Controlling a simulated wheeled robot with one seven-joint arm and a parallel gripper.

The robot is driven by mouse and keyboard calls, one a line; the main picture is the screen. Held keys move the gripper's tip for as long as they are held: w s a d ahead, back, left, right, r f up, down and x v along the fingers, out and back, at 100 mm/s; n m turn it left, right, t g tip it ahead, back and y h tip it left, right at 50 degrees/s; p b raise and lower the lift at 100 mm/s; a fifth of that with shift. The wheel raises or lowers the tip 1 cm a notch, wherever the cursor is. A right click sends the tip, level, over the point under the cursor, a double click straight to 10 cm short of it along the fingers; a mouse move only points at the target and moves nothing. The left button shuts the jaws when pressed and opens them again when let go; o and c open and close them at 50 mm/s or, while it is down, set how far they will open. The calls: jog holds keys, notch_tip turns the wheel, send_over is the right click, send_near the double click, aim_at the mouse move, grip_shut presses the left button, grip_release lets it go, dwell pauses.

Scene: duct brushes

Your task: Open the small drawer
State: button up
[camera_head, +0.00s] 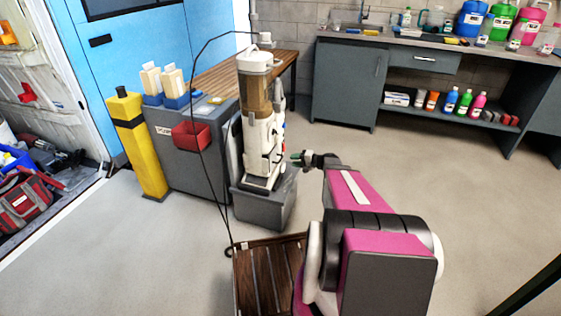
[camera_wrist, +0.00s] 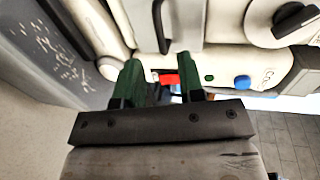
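A small grey drawer (camera_head: 424,62) with a bar handle sits under the back counter, right of a cabinet door; it looks shut. My gripper (camera_head: 298,158) is in front of a white upright machine (camera_head: 262,135), well away from that drawer. In the wrist view, the two green fingers of my gripper (camera_wrist: 160,68) stand apart with nothing held between them. The white machine's body, with red, green and blue buttons and a dark knob (camera_wrist: 295,18), fills the space beyond the fingers. I cannot tell whether they touch it. The drawer is not visible in the wrist view.
The machine stands on a grey bin (camera_head: 263,207). A yellow post (camera_head: 138,145) and a grey cabinet with a red box (camera_head: 192,134) stand left. A slatted wooden piece (camera_head: 268,262) lies low beside my arm. The floor toward the counter is clear.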

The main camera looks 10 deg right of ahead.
aim_at(281, 159)
jog(key=x, duration=0.8)
jog(key=shift+f, duration=0.1)
grip_shut()
